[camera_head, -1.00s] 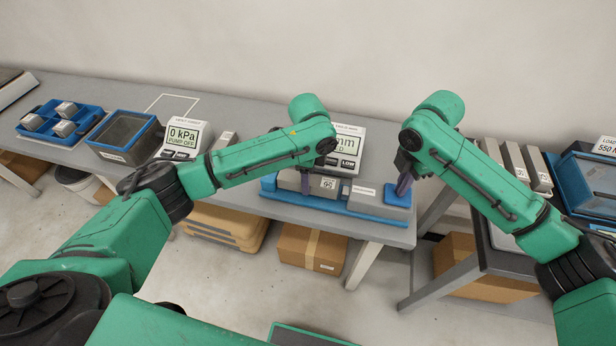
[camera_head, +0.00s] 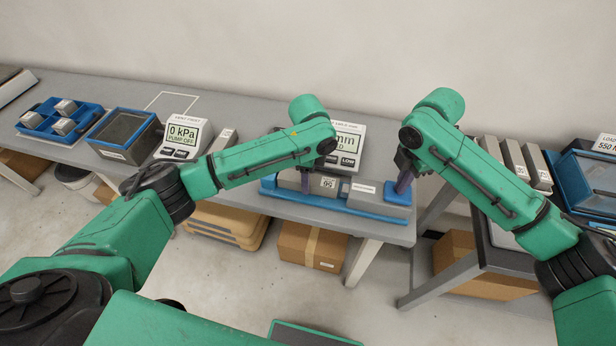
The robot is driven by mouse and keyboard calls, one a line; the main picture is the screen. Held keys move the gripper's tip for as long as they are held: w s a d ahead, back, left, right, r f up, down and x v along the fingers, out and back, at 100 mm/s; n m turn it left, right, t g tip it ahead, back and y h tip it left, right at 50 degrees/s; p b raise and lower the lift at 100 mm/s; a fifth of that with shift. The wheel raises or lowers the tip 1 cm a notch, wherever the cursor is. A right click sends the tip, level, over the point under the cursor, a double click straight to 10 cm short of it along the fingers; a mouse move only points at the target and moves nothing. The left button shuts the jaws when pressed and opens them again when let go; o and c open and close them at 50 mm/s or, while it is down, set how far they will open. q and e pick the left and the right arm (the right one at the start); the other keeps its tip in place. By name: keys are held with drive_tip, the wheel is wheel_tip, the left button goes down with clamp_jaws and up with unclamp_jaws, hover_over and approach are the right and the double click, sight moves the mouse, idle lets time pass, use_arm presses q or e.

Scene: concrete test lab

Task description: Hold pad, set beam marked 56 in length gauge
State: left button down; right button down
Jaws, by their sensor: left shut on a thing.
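The length gauge has a blue bed (camera_head: 268,188) on the bench and a display (camera_head: 348,140) behind it, partly covered by my left arm. A grey beam (camera_head: 290,181), whose label (camera_head: 328,183) appears upside down and reads as 56, lies along the bed. My left gripper (camera_head: 305,188) is shut on this beam; its fingers are mostly hidden by its wrist. A blue pad (camera_head: 397,197) sits at the right end of the gauge, beside a grey labelled block (camera_head: 366,197).
More grey beams (camera_head: 515,160) lie on the right table. Cardboard boxes (camera_head: 310,248) stand below the bench.

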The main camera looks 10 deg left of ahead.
use_arm(q)
drive_tip(key=shift+f, duration=0.1)
idle(0.6)
drive_tip(key=shift+c, duration=1.2)
unclamp_jaws()
drive_tip(key=shift+f, duration=0.1)
use_arm(e)
drive_tip(key=shift+f, duration=0.1)
use_arm(q)
drive_tip(key=shift+r, duration=3.55)
wheel_tip(320, 180, up, 12)
drive_tip(key=p, duration=1.1)
drive_tip(key=shift+f+p, duration=0.15)
drive_tip(key=shift+p, duration=0.25)
use_arm(e)
wheel_tip(320, 180, up, 10)
